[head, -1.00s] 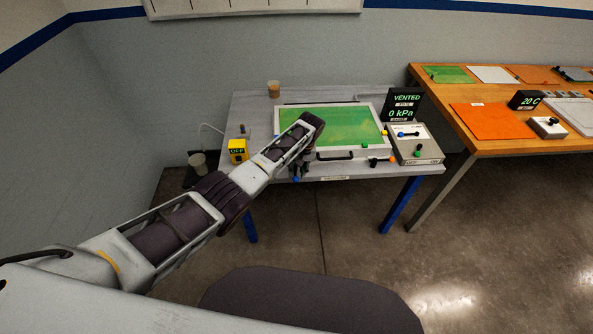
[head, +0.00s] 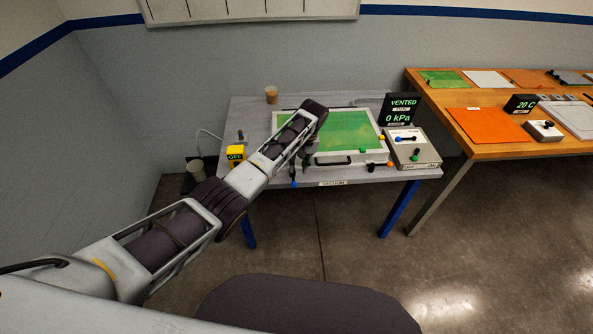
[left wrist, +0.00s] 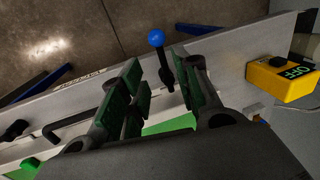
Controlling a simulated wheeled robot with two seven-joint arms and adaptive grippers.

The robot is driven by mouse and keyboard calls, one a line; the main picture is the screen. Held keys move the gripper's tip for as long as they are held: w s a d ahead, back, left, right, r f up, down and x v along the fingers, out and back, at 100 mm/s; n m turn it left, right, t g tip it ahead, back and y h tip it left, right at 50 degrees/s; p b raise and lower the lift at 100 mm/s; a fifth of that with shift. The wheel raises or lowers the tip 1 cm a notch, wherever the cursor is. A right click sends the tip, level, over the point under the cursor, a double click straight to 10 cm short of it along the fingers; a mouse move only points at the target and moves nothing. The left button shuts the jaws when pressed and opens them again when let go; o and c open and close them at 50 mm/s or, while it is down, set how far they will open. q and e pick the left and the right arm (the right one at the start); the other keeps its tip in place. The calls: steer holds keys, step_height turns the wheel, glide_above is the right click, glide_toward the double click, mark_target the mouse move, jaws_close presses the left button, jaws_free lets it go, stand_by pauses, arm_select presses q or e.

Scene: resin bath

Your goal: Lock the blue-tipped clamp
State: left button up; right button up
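The blue-tipped clamp (left wrist: 156,38) shows in the left wrist view as a blue ball on a dark lever. It is at the front left of the flat case with the green top (head: 340,147); its blue tip also shows in the head view (head: 293,184). My left gripper (left wrist: 155,80) is open, its two fingers on either side of the clamp's dark lever, with the ball past the fingertips. I see gaps on both sides of the lever, but cannot tell the exact depth. In the head view my left wrist hides much of the clamp. My right gripper is not in view.
A yellow box reading OFF (head: 235,153) stands left of the case. On its right are a display reading VENTED, 0 kPa (head: 401,108) and a control box (head: 412,150). A cup (head: 271,95) stands behind. An orange-topped bench (head: 470,150) is at right.

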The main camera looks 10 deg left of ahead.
arm_select(q)
steer(key=shift+w+d+r, duration=0.1)
steer(key=shift+d+r, duration=0.05)
steer(key=shift+r, duration=0.7)
steer(key=shift+d+r, duration=0.2)
steer(key=shift+r, duration=0.6)
steer(key=shift+w+d+r, duration=0.1)
steer(key=shift+d+r, duration=0.05)
steer(key=shift+r, duration=0.7)
steer(key=shift+s+f, duration=0.15)
